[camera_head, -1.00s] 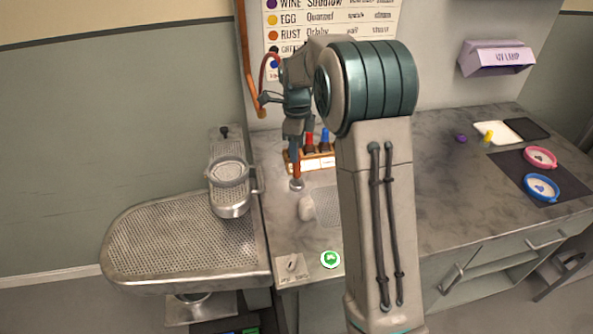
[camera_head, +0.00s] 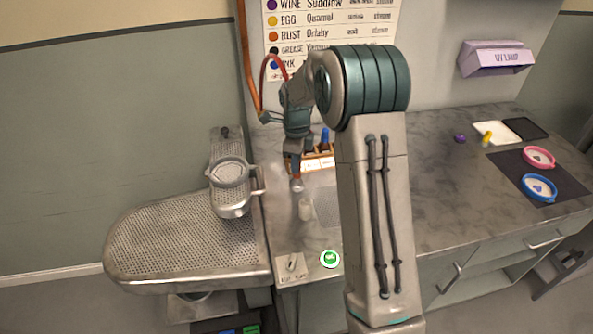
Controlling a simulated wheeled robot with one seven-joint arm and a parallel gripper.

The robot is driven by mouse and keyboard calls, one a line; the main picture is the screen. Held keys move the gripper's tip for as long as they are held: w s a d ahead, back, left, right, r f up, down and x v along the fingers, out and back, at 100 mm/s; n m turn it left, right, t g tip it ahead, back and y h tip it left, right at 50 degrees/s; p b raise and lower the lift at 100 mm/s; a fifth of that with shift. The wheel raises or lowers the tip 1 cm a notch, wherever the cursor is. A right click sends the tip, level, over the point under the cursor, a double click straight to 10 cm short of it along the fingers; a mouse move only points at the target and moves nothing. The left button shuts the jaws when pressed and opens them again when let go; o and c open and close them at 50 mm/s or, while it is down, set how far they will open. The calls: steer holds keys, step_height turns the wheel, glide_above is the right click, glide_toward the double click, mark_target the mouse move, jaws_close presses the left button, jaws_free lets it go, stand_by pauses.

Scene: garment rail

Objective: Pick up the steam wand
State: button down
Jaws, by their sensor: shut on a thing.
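My gripper (camera_head: 296,168) is in the left middle of the head view, above the left part of the counter. It is shut on the steam wand (camera_head: 297,184). Only the wand's small pale lower end shows below the fingers, pointing down. The fingers and wrist hide the rest, and the exact grip is too small to make out. A red hose (camera_head: 275,60) loops behind my wrist near the copper pipe. Whether the wand's end touches anything below is unclear.
A pale small object (camera_head: 306,209) stands just below the wand, beside a mesh panel (camera_head: 327,206). A wooden rack (camera_head: 318,162) with a blue-topped bottle is behind. The perforated pressing board (camera_head: 170,240) lies left.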

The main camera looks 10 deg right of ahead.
steer(key=shift+r, duration=0.1)
steer(key=shift+r, duration=0.5)
step_height(320, 180, up, 3)
steer(key=shift+w+b, duration=0.1)
steer(key=shift+b, duration=0.4)
steer(key=s+d+r+b, duration=0.2)
steer(key=s+d+r, duration=0.5)
steer(key=d, duration=0.2)
steer(key=shift+d, duration=0.15)
steer(key=shift+s, duration=0.1)
